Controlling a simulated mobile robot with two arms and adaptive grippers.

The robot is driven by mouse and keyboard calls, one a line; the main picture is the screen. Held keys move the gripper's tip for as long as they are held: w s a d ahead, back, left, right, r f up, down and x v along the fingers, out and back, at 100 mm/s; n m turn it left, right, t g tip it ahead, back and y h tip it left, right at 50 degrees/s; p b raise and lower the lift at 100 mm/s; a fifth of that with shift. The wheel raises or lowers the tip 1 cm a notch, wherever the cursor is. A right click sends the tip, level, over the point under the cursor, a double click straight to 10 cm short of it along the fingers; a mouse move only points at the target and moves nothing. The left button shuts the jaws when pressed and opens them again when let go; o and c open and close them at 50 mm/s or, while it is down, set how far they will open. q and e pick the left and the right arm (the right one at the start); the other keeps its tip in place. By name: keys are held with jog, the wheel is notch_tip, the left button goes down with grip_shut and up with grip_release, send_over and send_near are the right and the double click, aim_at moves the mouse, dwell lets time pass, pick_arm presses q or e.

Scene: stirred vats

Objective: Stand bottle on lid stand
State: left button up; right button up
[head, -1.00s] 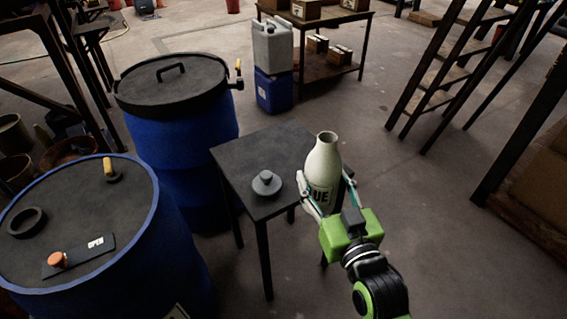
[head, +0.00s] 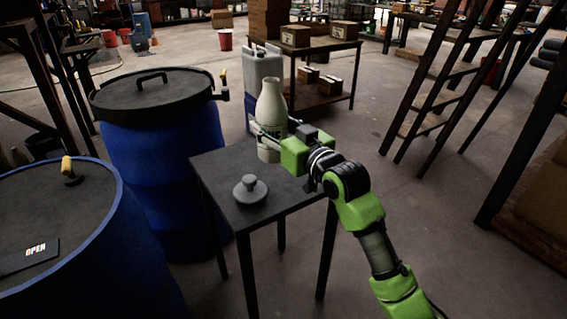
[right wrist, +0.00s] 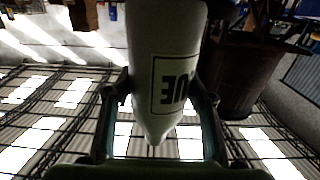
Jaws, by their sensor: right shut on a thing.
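A pale bottle (head: 271,100) with a dark-lettered label is upright in the head view, in front of the far part of the small dark table (head: 215,178). I cannot tell whether its base touches the tabletop. This table looks like the lid stand. A grey round lid with a knob (head: 250,189) lies on its near part. My right gripper (head: 268,132) is shut on the bottle's body from the right, hiding part of its label. In the right wrist view the bottle (right wrist: 164,45) appears inverted between the two fingers (right wrist: 160,108). My left gripper is not in view.
Blue drums with dark tops, one lidded (head: 150,95) and one with an OPEN plate (head: 28,254), stand left of the table. A grey canister (head: 262,62) is behind the bottle. A shelf table (head: 325,46) with boxes and a ladder (head: 435,90) stand beyond.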

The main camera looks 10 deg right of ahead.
jog(key=w+d+f+b, duration=0.1)
jog(key=w+d+f, duration=0.1)
jog(key=d+f, duration=0.1)
jog(key=w+d+f+b, duration=0.2)
jog(key=d+f, duration=0.1)
jog(key=f, duration=0.1)
jog(key=w+d+f+b, duration=0.2)
jog(key=w+d+f, duration=0.1)
jog(key=f, duration=0.1)
jog(key=shift+d+f, duration=0.2)
jog(key=shift+d, duration=0.15)
jog(key=shift+w+f, duration=0.1)
jog(key=shift+f, duration=0.3)
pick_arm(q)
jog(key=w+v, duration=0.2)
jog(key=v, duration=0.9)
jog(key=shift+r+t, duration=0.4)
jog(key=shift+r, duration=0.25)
pick_arm(e)
jog(key=shift+r, duration=0.1)
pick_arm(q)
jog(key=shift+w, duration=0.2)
